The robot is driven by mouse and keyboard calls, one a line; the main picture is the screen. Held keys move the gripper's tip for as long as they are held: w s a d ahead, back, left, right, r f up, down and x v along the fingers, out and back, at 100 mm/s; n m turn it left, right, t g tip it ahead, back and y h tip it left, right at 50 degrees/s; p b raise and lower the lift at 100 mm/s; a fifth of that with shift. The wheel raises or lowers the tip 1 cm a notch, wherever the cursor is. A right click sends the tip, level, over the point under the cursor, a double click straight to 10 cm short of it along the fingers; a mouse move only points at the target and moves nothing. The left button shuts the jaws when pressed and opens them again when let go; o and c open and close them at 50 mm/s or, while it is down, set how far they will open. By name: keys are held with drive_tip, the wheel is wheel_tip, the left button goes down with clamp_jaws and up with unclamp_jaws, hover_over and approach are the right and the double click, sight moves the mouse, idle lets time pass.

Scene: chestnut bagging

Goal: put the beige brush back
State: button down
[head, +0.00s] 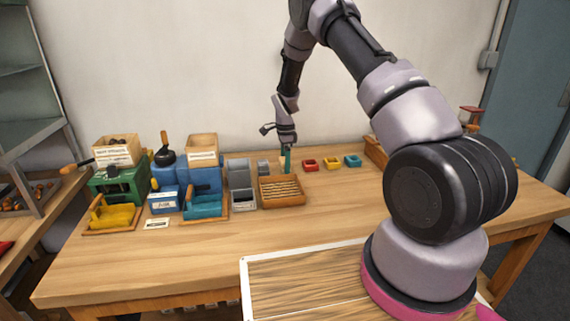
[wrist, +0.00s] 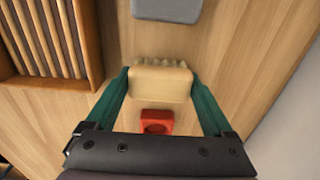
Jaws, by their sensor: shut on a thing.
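The beige brush (wrist: 160,84) is a pale block with a row of bristle tufts along its far edge in the wrist view. My gripper (wrist: 160,78) is shut on it, with one teal finger at each end. In the head view my gripper (head: 287,161) is small, above the table behind the slatted wooden tray, and the brush (head: 282,160) shows only as a pale patch. The wooden tray (head: 283,202) has a raised rim and slats; in the wrist view its rim (wrist: 92,40) lies left of the brush. Any gap under the brush is unclear.
A red dish (head: 310,165), a yellow dish (head: 332,163) and a teal dish (head: 352,161) stand to the right. A small grey block (head: 263,168) stands left of my gripper. Green (head: 118,187) and blue (head: 203,178) machines fill the left. The front tabletop is clear.

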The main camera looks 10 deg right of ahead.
drive_tip(key=shift+f, duration=0.2)
unclamp_jaws()
drive_tip(key=s+d+r+n+t, duration=0.1)
drive_tip(key=s+r, duration=0.1)
drive_tip(key=r, duration=1)
drive_tip(key=s+d+r+n, duration=0.1)
drive_tip(key=s+r, duration=0.1)
drive_tip(key=r, duration=0.9)
drive_tip(key=s+d+r+n+t+y, duration=0.2)
drive_tip(key=s+r+n, duration=0.2)
drive_tip(key=s+r, duration=0.85)
drive_tip(key=s+d+r+n+t, duration=0.1)
drive_tip(key=s+r+n+t, duration=0.1)
drive_tip(key=s, duration=0.8)
drive_tip(key=s+r+n+t, duration=0.2)
drive_tip(key=s+r+n, duration=0.3)
drive_tip(key=s, duration=0.5)
drive_tip(key=shift+s+d+r+n, duration=0.15)
drive_tip(key=shift+s+d+n, duration=0.2)
drive_tip(key=shift+d+n, duration=0.05)
